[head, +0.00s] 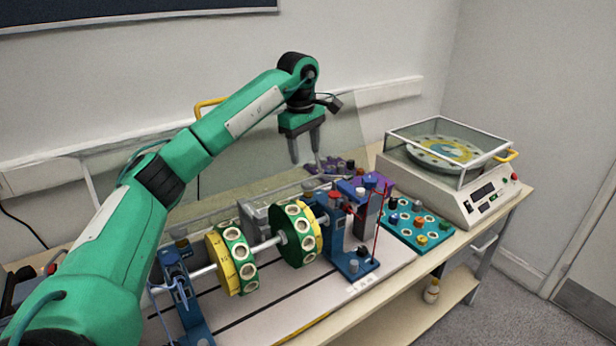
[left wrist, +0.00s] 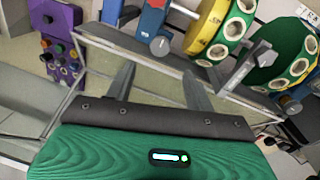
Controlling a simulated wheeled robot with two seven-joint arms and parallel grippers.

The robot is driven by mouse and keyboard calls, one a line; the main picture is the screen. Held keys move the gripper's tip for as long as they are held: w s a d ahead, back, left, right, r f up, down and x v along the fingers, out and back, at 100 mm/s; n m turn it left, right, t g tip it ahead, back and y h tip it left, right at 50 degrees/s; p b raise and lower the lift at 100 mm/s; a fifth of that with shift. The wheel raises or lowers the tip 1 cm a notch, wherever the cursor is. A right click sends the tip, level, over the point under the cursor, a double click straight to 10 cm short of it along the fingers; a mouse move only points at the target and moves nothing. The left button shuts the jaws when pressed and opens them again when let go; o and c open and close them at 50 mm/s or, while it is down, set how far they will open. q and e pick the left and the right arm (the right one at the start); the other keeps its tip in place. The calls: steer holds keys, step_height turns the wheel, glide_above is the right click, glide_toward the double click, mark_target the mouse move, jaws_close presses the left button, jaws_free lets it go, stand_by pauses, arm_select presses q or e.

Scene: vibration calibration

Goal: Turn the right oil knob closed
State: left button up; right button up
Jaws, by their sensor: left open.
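My left gripper (head: 306,156) is open and empty. It points down behind the rotor rig, above and behind the blue right bearing stand (head: 344,247). My right gripper is not in view.
Yellow-green rotor discs (head: 231,258) sit on the shaft left of the stand. A clear guard panel (head: 235,160) stands behind the rig. A teal panel of knobs (head: 415,222) and a glass-covered machine (head: 445,178) are to the right. A purple knobbed block (left wrist: 62,42) is near.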

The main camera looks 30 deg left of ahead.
mark_target(308, 184)
arm_select(q)
steer(key=f, duration=0.5)
steer(key=f+p, duration=0.1)
steer(key=f, duration=0.1)
steer(key=shift+w+d+f, duration=0.15)
steer(key=shift+w+f, duration=0.1)
steer(key=shift+w, duration=0.1)
steer(key=shift+f, duration=0.6)
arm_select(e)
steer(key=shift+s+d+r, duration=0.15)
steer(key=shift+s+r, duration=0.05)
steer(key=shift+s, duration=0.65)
arm_select(q)
steer(key=c, duration=1)
